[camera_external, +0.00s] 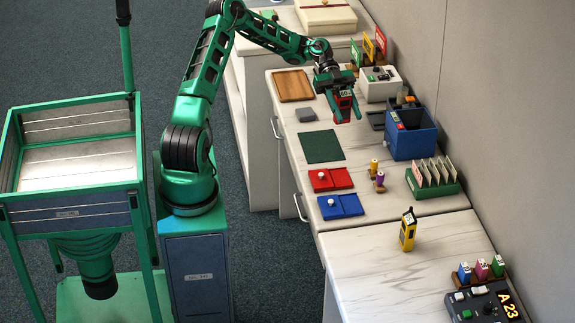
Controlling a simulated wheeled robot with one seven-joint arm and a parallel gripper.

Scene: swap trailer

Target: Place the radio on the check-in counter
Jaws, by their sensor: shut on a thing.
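My gripper (336,86) is shut on a small red and dark device (343,107) with a pale label, held above the long counter (315,245). Whether this device is a radio is hard to tell. A yellow handheld radio (407,232) with a dark top stands upright on the nearer marble-topped counter (375,275), well away from my gripper. An "A 23" display panel (487,304) with buttons sits at this counter's right end.
The nearer counter's middle is clear.

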